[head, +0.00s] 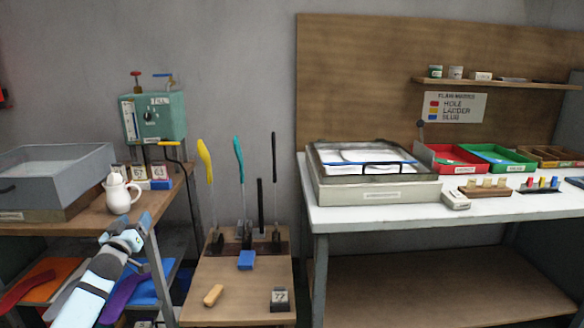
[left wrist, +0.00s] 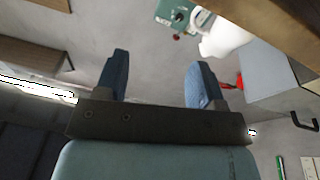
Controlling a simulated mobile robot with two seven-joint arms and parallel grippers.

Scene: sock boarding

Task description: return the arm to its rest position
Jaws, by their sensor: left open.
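My left arm comes in from the bottom left in the head view, and its gripper (head: 146,222) is in front of the lower edge of the left wooden bench. In the left wrist view the two blue fingers of the left gripper (left wrist: 158,76) stand wide apart with nothing between them. The white jug (head: 120,194) stands on the bench just above and behind the gripper in the head view, apart from it in the wrist view. My right gripper is not in either view.
A grey box (head: 60,172) and a green machine (head: 158,118) are on the left bench. A low wooden stand (head: 240,290) holds several upright handled tools, a blue block (head: 246,260) and a small wooden piece (head: 213,295). A white table (head: 350,217) with trays is at right.

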